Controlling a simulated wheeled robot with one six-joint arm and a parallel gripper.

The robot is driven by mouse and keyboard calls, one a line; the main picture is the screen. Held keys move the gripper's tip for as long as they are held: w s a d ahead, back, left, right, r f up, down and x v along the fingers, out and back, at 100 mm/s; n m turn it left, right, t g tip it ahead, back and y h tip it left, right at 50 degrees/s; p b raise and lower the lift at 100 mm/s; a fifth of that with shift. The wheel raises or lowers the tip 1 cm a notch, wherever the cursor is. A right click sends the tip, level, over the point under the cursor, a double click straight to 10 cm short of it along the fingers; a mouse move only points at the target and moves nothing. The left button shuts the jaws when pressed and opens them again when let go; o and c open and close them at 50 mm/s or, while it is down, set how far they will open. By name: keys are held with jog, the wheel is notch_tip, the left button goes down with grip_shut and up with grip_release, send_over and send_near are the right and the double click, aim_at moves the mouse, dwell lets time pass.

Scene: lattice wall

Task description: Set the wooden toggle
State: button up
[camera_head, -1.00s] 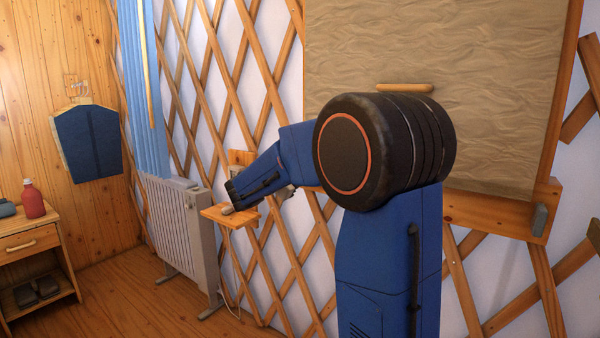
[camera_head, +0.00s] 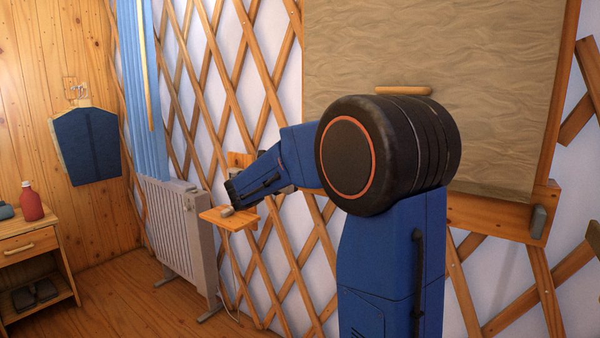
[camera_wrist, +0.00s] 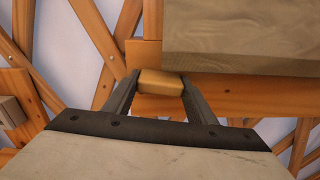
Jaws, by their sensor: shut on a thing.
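The wooden toggle (camera_wrist: 160,82) is a small, pale wooden block in the middle of the wrist view. My gripper (camera_wrist: 160,90) is shut on it, with one dark finger at each side. The toggle lies in front of the wooden rail (camera_wrist: 255,96) below the beige sheet. I cannot tell whether it touches the rail.
A small wooden shelf (camera_head: 229,219) with a little grey object stands out from the wall beyond my arm. A bedside table (camera_head: 30,245) with a red bottle (camera_head: 32,201) is at far left. Floor between is clear.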

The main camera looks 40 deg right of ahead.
jog(key=o, duration=1.1)
jog(key=v, duration=1.7)
jog(key=shift+s+a, duration=0.15)
jog(key=shift+a, duration=0.05)
jog(key=shift+f, duration=0.15)
